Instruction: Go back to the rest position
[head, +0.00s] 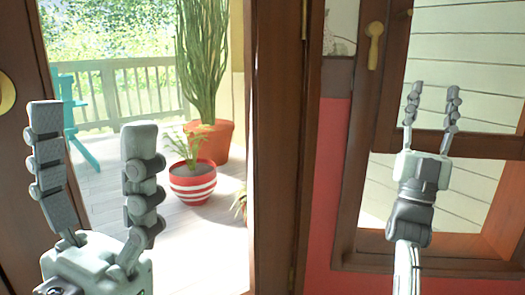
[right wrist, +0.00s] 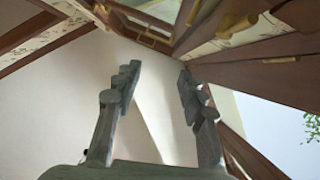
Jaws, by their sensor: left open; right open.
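My left gripper (head: 92,130) is large in the lower left of the head view, fingers pointing up, open and empty. It is seen against the open doorway. My right gripper (head: 431,100) is raised at the right of the head view, in front of a wood-framed window (head: 340,215). It is open, with nothing between its fingers. In the right wrist view its two grey fingers (right wrist: 158,95) stand apart, with only a pale surface behind them.
A brown door frame (head: 277,150) and a red wall (head: 315,180) stand between my grippers. Through the doorway are a striped pot (head: 193,184), an orange pot with a tall plant (head: 215,140), a teal chair (head: 75,115) and a railing (head: 125,75). A brass handle (head: 375,45) is at the window frame.

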